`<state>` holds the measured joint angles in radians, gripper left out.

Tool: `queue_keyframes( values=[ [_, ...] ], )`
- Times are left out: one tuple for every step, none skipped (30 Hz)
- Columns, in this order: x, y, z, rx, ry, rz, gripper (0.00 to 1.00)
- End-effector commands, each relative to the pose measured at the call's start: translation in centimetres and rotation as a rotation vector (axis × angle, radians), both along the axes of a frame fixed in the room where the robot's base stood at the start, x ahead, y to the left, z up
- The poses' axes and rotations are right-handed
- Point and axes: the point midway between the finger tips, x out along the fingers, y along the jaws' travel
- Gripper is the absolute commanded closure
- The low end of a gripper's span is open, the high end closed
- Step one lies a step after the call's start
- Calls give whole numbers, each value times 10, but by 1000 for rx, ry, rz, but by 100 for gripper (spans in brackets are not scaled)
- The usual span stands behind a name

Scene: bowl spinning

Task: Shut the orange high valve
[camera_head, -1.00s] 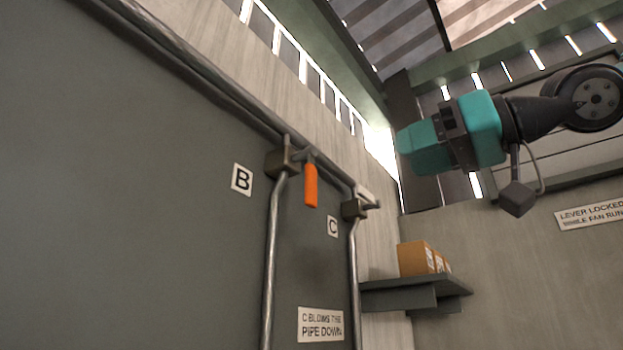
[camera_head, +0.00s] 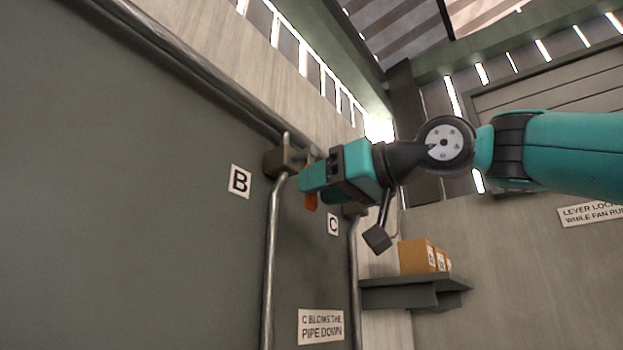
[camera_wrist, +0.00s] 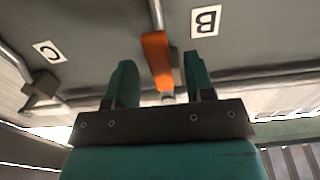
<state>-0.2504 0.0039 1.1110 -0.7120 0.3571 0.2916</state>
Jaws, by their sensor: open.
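The orange valve lever (camera_head: 311,201) hangs down from the valve body (camera_head: 283,160) high on the wall, near the B label. In the head view my gripper (camera_head: 308,180) covers most of the lever, and only its lower end shows. In the wrist view the orange lever (camera_wrist: 157,60) lies between and beyond the two green fingers (camera_wrist: 158,80), which stand apart. A gap shows on both sides of the lever, so the fingers do not seem to touch it.
A second valve (camera_wrist: 40,92) sits by the C label (camera_head: 333,224), close to the right of my gripper. Vertical pipes (camera_head: 270,260) run down the wall. A shelf (camera_head: 415,291) with boxes (camera_head: 420,256) stands lower right. A sign (camera_head: 321,326) is below.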

Motion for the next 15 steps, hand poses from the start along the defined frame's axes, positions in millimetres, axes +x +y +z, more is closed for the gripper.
queue_keyframes(
  values=[
    [4, 6, 3, 1, 3, 3, 51],
    [6, 9, 3, 1, 2, 3, 51],
    [9, 12, 3, 1, 2, 2, 51],
    [11, 14, 2, 1, 2, 2, 51],
    [12, 15, 2, 1, 2, 2, 51],
    [13, 17, 1, 1, 0, 1, 51],
    [14, 18, 1, 1, 0, 0, 51],
    [15, 18, 1, 1, -1, -1, 51],
    [15, 19, 1, 1, -1, -1, 51],
    [15, 19, 1, 1, -1, -1, 51],
    [15, 19, 0, 2, -1, -1, 51],
    [15, 19, 0, 2, -1, -1, 51],
    [15, 19, 0, 2, -1, -1, 51],
    [15, 19, 0, 2, -1, -1, 51],
    [15, 18, 0, 2, -1, -1, 51]
  ],
)
